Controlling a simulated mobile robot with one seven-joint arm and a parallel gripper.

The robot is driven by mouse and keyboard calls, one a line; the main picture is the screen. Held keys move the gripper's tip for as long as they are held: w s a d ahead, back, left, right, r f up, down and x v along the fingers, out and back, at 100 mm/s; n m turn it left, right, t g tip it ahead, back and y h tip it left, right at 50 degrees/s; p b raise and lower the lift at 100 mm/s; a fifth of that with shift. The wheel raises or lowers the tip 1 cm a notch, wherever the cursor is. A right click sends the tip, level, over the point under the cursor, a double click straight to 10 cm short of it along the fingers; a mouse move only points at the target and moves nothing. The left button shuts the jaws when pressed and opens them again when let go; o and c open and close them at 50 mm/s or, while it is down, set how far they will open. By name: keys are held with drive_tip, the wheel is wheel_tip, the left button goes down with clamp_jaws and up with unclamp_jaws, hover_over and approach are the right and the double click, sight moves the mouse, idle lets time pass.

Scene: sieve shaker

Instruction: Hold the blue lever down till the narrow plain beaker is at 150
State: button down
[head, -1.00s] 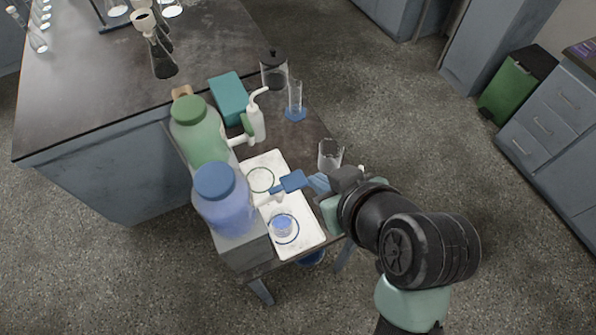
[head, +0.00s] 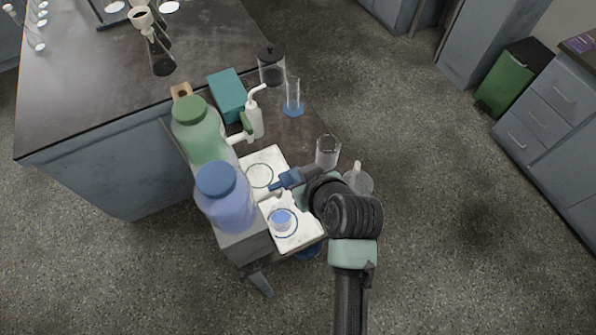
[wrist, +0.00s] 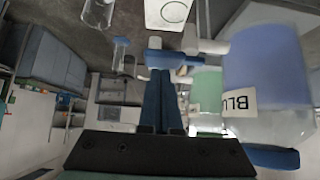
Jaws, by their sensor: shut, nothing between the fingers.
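The blue jug (head: 224,197) stands on a grey stand, with its tap over a white tray (head: 302,237). The blue lever (head: 280,184) is at this tap; in the wrist view it (wrist: 168,58) lies just beyond my fingertips. A small beaker (head: 282,221) with blue liquid stands inside a ring mark on the tray; its graduations are too small to read. My gripper (head: 293,177) is shut and empty, with its blue fingers at the lever; in the wrist view the fingers (wrist: 160,76) point at it. I cannot tell whether they touch it or whether liquid runs.
A green jug (head: 203,135) stands behind the blue one. An empty glass beaker (head: 327,151) and a clear vessel (head: 358,179) stand right of the tray. A wash bottle (head: 254,120), teal box (head: 227,94) and measuring cylinder (head: 293,99) are farther back.

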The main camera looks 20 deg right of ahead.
drive_tip(key=shift+f, duration=0.3)
drive_tip(key=shift+d+f+m+y, duration=0.35)
drive_tip(key=shift+f+m+y, duration=0.1)
drive_tip(key=shift+y, duration=0.15)
drive_tip(key=shift+d+f+m+y+b, duration=0.2)
drive_tip(key=shift+f+m+y+b, duration=0.05)
drive_tip(key=shift+f+y+b, duration=0.35)
idle(6.5)
